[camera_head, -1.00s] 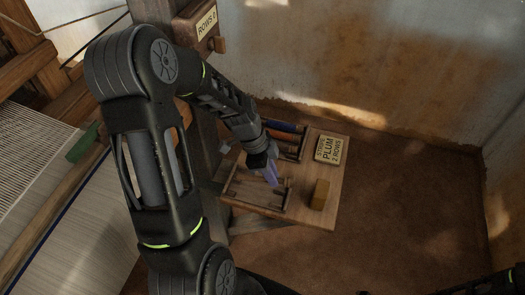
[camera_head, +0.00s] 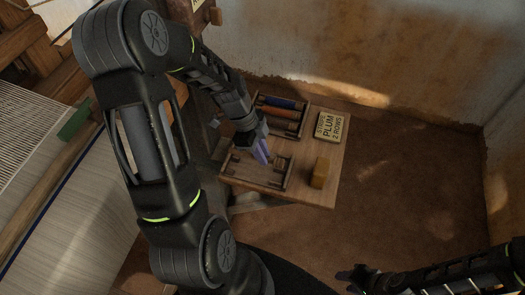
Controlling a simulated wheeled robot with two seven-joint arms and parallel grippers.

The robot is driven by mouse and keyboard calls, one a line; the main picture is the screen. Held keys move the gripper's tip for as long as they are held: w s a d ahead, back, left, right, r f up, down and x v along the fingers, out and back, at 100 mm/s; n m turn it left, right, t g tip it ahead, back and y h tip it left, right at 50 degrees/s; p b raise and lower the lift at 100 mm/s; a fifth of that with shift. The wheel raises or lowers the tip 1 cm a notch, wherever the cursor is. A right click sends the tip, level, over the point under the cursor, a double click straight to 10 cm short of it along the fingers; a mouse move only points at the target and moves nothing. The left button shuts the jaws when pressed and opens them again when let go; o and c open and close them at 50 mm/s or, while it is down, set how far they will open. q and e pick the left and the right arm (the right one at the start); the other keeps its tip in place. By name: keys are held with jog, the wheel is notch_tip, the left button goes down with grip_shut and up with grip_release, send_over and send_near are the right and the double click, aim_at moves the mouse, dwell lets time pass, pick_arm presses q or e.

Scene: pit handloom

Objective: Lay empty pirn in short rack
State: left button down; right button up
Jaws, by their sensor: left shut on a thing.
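My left gripper (camera_head: 262,153) reaches down over the wooden board and is shut. Its tip shows purple; the empty pirn is too small or hidden to make out there. Below and around the tip lies a low dark wooden rack (camera_head: 262,184) at the near left of the board. Behind it a second rack (camera_head: 256,106) holds a blue and an orange pirn (camera_head: 280,113). I cannot tell from size alone which rack is the short one, or whether the gripper touches the near rack. My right gripper (camera_head: 350,279) is low at the bottom, away from the board, its jaws unclear.
A card reading PLUM 2 ROWS (camera_head: 331,127) and a yellow-brown block (camera_head: 320,172) stand on the right part of the board (camera_head: 308,150). The loom with pale threads (camera_head: 70,215) is at the left. Walls close the back and right; the brown floor at right is clear.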

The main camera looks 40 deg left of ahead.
pick_arm(q)
notch_tip(320, 180, down, 5)
jog(key=b, duration=0.3)
jog(key=shift+f+b, duration=0.15)
jog(key=shift+b, duration=0.25)
jog(key=shift+f+b, duration=0.75)
jog(key=shift+b, duration=0.15)
jog(key=c, duration=1)
grip_release()
jog(key=shift+r+p, duration=2.45)
jog(key=shift+r, duration=1.6)
